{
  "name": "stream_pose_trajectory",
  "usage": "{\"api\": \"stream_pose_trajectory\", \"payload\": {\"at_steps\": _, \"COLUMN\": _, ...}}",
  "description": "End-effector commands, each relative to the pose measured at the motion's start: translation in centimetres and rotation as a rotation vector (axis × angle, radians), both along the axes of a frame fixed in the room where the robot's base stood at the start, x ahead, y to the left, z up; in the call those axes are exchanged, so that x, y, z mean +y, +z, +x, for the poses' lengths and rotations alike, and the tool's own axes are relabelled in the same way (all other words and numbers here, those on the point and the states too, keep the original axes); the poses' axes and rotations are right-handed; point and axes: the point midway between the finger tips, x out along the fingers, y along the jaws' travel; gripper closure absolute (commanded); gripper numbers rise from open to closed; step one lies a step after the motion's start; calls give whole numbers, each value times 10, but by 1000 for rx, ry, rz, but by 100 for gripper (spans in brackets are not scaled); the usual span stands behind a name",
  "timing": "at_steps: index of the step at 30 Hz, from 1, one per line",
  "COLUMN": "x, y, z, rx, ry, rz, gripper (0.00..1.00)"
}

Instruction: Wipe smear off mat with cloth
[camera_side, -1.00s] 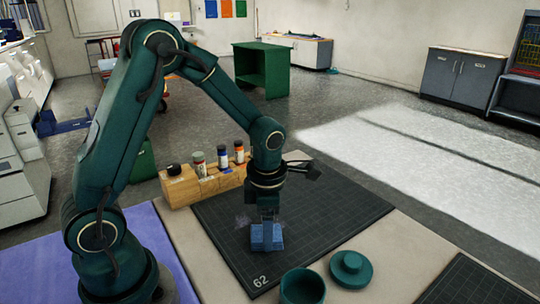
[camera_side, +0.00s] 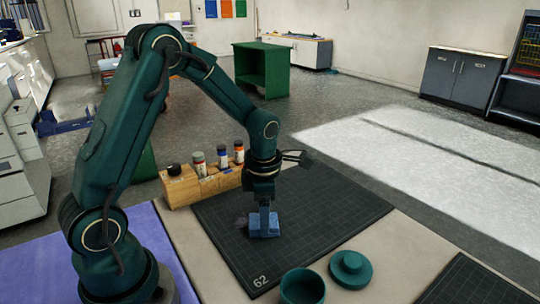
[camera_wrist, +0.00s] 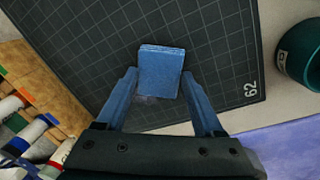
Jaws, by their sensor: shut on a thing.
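The blue cloth (camera_side: 264,229), a folded block, is on the dark gridded mat (camera_side: 320,205) and appears to touch it. My gripper (camera_side: 264,213) is shut on the cloth and points down from above. In the wrist view the cloth (camera_wrist: 161,73) shows at the tips of my two blue fingers (camera_wrist: 160,85). A faint pale smear (camera_side: 241,222) lies on the mat just left of the cloth. In the wrist view a faint smear (camera_wrist: 147,99) shows at the cloth's near edge; the cloth may hide part of it.
A wooden rack (camera_side: 196,187) with several bottles stands along the mat's left back edge. A green open pot (camera_side: 302,288) and a green lid (camera_side: 350,267) sit at the front right, off the mat. The mat's right side is clear. Another dark mat (camera_side: 465,283) lies at the lower right.

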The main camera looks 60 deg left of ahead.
Motion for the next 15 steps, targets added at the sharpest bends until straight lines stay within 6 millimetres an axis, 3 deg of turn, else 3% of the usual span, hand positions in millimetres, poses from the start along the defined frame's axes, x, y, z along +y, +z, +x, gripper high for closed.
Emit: {"api": "stream_pose_trajectory", "payload": {"at_steps": 15, "x": 27, "y": 1, "z": -1, "rx": 1, "ry": 2, "rz": 0, "gripper": 100}}
